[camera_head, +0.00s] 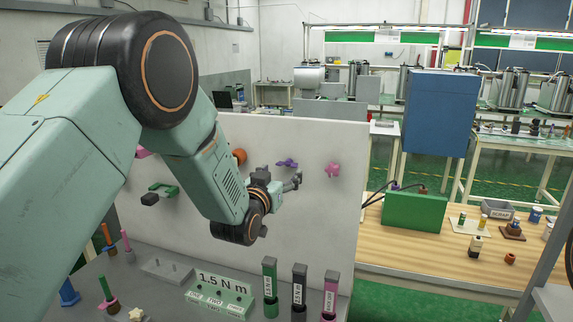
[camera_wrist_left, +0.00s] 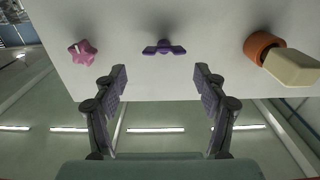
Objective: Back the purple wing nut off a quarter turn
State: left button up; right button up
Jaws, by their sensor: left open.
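The purple wing nut (camera_head: 287,163) is on the upright pale panel (camera_head: 345,215), with its two wings spread roughly level. In the left wrist view the wing nut (camera_wrist_left: 164,48) lies ahead of the fingertips, between them across the picture. My left gripper (camera_head: 296,181) is open, with nothing between its fingers. In the wrist view its two fingers (camera_wrist_left: 160,77) stand apart on either side, short of the wing nut and not touching it. My right gripper is not seen in either view.
A pink star-shaped knob (camera_head: 333,169) and an orange round fitting (camera_head: 239,156) flank the wing nut on the panel. A green-handled part (camera_head: 163,190) sits farther left. Below stand a 1.5 N m block (camera_head: 220,294) and upright green, black and pink tools (camera_head: 299,290).

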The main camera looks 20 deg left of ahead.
aim_at(284, 165)
pick_arm(q)
jog(key=w, duration=0.3)
jog(key=shift+w+a+f+p, duration=0.2)
jog(key=shift+w+a+p, duration=0.1)
jog(key=shift+w, duration=0.1)
jog(key=shift+w+a+r, duration=0.1)
jog(key=shift+w+a, duration=0.1)
jog(key=shift+w, duration=0.15)
jog(key=shift+w+d+r, duration=0.1)
jog(key=shift+w+d, duration=0.3)
jog(key=shift+d, duration=0.15)
jog(key=shift+w, duration=0.15)
jog(key=shift+a+f, duration=0.1)
jog(key=shift+f, duration=0.1)
jog(key=shift+a, duration=0.3)
jog(key=c, duration=0.3)
jog(key=shift+s+r, duration=0.1)
jog(key=shift+s, duration=0.1)
jog(key=shift+c, duration=0.7)
jog(key=shift+d+r, duration=0.1)
jog(key=shift+d, duration=0.2)
jog(key=c, duration=0.4)
jog(key=shift+a, duration=0.2)
jog(key=c, duration=0.3)
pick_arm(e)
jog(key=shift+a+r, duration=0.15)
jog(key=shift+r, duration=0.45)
